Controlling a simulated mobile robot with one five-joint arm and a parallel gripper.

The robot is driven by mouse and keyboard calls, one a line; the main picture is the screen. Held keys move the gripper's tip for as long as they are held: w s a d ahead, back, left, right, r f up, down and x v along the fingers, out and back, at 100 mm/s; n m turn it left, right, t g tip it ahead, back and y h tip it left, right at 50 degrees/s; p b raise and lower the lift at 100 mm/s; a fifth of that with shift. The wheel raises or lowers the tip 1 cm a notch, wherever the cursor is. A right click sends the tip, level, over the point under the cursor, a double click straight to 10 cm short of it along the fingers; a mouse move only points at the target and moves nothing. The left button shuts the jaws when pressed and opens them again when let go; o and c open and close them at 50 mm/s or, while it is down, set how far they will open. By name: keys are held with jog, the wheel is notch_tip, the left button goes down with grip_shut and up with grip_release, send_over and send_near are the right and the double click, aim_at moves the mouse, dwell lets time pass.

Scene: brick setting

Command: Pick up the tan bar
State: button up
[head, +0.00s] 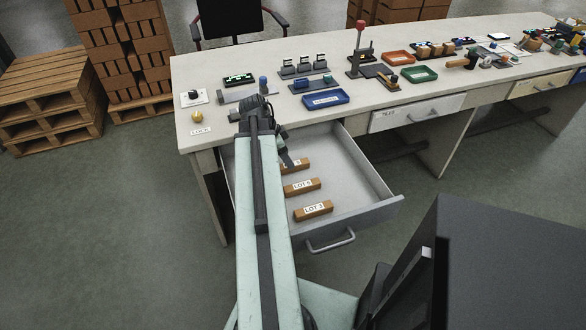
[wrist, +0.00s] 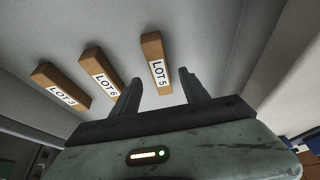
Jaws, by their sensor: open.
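Three tan bars with white labels lie in the open drawer. The bar marked LOT 3 (head: 314,211) is nearest the drawer front, LOT 6 (head: 302,187) is in the middle, and the third (head: 299,164) is deepest in, partly hidden by my arm. The wrist view reads that third bar as LOT 5 (wrist: 154,52); LOT 6 (wrist: 99,70) and LOT 3 (wrist: 60,86) are to its left. My gripper (wrist: 160,78) is open and empty. LOT 5 appears between its two fingers, with its near end toward the palm; I cannot tell the remaining gap.
The grey drawer (head: 360,183) has side walls and a front with a handle (head: 331,243); its right part is bare. The worktop (head: 225,75) above holds a blue tray (head: 325,99), a red-knobbed lever (head: 360,38) and other small items. Pallets (head: 50,85) stand at left.

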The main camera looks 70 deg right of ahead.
jog(key=b+x, duration=0.3)
jog(key=x, duration=0.1)
jog(key=shift+f, duration=0.35)
jog(key=shift+r, duration=0.2)
grip_shut()
notch_tip(320, 180, up, 10)
jog(key=p, duration=1)
